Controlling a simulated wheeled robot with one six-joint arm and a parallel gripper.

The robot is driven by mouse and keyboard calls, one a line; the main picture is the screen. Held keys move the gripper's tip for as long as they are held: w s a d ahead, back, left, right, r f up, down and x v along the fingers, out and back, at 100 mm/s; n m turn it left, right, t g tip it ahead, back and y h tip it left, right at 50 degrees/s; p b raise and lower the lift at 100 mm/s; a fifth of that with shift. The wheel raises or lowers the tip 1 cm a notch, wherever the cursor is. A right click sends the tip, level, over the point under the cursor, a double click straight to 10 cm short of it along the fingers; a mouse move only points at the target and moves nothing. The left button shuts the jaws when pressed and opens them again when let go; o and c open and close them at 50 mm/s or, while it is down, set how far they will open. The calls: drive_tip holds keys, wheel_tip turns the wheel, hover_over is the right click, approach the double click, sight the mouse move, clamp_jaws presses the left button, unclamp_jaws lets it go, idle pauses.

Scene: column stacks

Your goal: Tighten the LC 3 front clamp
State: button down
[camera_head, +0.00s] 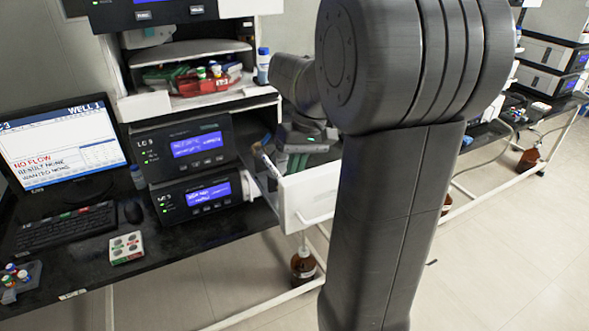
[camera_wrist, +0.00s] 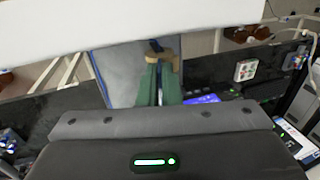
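The front clamp is not clearly visible in the head view.
A monitor (camera_head: 62,147) reads "NO FLOW", "RESULT NONE". A keyboard (camera_head: 65,230), a small vial tray (camera_head: 126,248) and coloured-capped vials (camera_head: 16,274) lie on the black bench. A brown bottle (camera_head: 303,266) stands below the drawer.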

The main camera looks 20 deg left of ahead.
drive_tip(key=shift+w+d, duration=0.1)
drive_tip(key=shift+w+d+f+g+y+p, duration=0.1)
drive_tip(key=shift+w+d+g+y+p, duration=0.3)
drive_tip(key=shift+g+y+p, duration=0.6)
drive_tip(key=shift+w+d+f+g+y+p, duration=0.25)
drive_tip(key=shift+f+g+y+p, duration=0.15)
drive_tip(key=shift+g+y, duration=0.15)
drive_tip(key=shift+w+d+f+g+y+p, duration=0.1)
drive_tip(key=shift+w+f+g+y+p, duration=0.15)
drive_tip(key=shift+g+y+p, duration=0.3)
drive_tip(key=c, duration=1.6)
unclamp_jaws()
drive_tip(key=b+v, duration=0.1)
drive_tip(key=v, duration=1.2)
drive_tip(key=shift+w+r, duration=0.25)
drive_tip(key=shift+w, duration=0.15)
